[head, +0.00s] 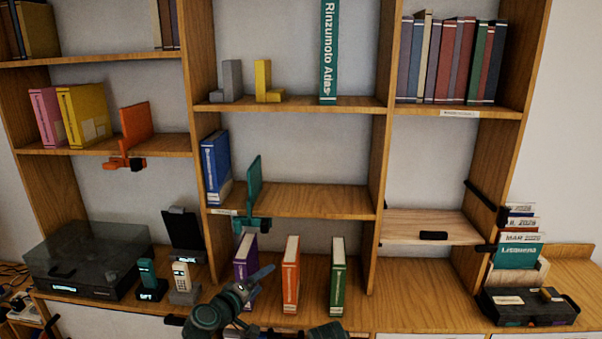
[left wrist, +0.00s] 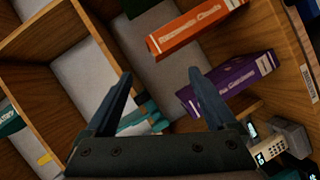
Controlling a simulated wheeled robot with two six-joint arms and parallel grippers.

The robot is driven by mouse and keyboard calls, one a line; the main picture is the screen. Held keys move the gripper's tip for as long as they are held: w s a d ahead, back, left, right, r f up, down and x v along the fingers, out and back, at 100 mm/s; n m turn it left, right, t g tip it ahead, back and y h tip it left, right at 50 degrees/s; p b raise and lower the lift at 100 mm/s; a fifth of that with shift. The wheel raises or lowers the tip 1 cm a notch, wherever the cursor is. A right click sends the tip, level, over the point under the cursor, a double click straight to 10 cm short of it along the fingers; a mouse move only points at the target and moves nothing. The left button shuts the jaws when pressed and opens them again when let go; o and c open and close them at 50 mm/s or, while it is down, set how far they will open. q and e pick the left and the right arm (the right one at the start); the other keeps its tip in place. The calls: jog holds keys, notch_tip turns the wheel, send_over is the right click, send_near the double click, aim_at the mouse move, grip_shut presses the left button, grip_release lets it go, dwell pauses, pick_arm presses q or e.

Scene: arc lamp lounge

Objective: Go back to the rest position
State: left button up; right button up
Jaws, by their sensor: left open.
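My left gripper (head: 257,284) is low in the middle of the head view, in front of the bottom shelf and by the lower part of a purple book (head: 243,250). In the left wrist view the two fingers of my left gripper (left wrist: 159,74) stand wide apart with nothing between them. That view also shows the purple book (left wrist: 232,84) and an orange book (left wrist: 195,25) beyond the fingers, apart from them. A dark rounded part (head: 328,332) shows at the bottom edge of the head view; I cannot tell what it is. My right gripper does not show.
An orange book (head: 291,270) and a green book (head: 338,270) stand upright beside the purple one. A teal bookend (head: 254,185) and a blue book (head: 215,165) are on the shelf above. Phones (head: 182,280), a turntable (head: 85,262) and a card box (head: 525,305) flank them.

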pick_arm(q)
jog(key=s+d+f+m+g+y, duration=0.1)
jog(key=s+d+f+m+g, duration=0.2)
jog(key=s+f+m+g, duration=0.6)
jog(key=s+a+f+g+y, duration=0.4)
jog(key=s+a+f+y, duration=0.1)
jog(key=s+a+f, duration=0.2)
jog(key=s+d+m+g+y, duration=0.1)
jog(key=s+d+m, duration=0.2)
jog(key=s+d, duration=0.3)
jog(key=d, duration=0.4)
jog(key=shift+s+d+y, duration=0.2)
jog(key=shift+d+y, duration=0.15)
jog(key=shift+y, duration=0.05)
